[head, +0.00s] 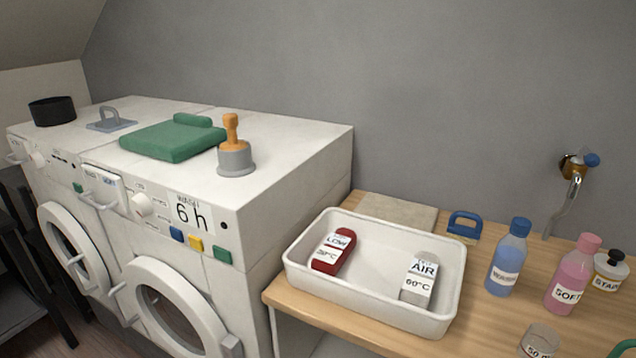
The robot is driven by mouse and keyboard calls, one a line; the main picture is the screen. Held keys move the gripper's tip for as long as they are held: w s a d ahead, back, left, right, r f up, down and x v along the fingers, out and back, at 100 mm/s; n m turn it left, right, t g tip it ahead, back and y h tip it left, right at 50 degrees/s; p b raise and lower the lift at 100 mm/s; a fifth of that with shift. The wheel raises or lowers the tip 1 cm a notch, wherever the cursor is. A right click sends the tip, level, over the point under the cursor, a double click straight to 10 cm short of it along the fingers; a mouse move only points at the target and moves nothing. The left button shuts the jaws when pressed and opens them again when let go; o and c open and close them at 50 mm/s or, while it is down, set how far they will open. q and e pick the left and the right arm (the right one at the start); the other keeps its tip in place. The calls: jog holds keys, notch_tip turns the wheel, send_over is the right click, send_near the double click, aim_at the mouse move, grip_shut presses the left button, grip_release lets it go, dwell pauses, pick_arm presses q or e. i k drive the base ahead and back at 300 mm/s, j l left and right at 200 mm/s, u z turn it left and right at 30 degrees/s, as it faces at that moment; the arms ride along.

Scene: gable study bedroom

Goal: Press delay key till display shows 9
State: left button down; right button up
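The display (188,213) on the front panel of the nearer white machine (290,190) reads "6 h", with small text above it that I cannot read clearly. Below it is a row of three keys: a blue key (177,234), a yellow key (196,243) and a green key (222,255). I can read no label that tells which one is the delay key. A white knob (142,205) sits left of the display. Neither of my grippers is in view.
A white tray (300,282) with a red block (334,252) and a grey-white block (419,280) stands on the wooden counter (480,320). Several bottles stand at right. Space before the keys is clear.

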aim_at(196, 242)
jog(key=k+u, duration=0.15)
jog(key=u, duration=0.25)
jog(key=k+j+u, duration=0.1)
jog(key=u, duration=0.25)
jog(key=i+j, duration=0.05)
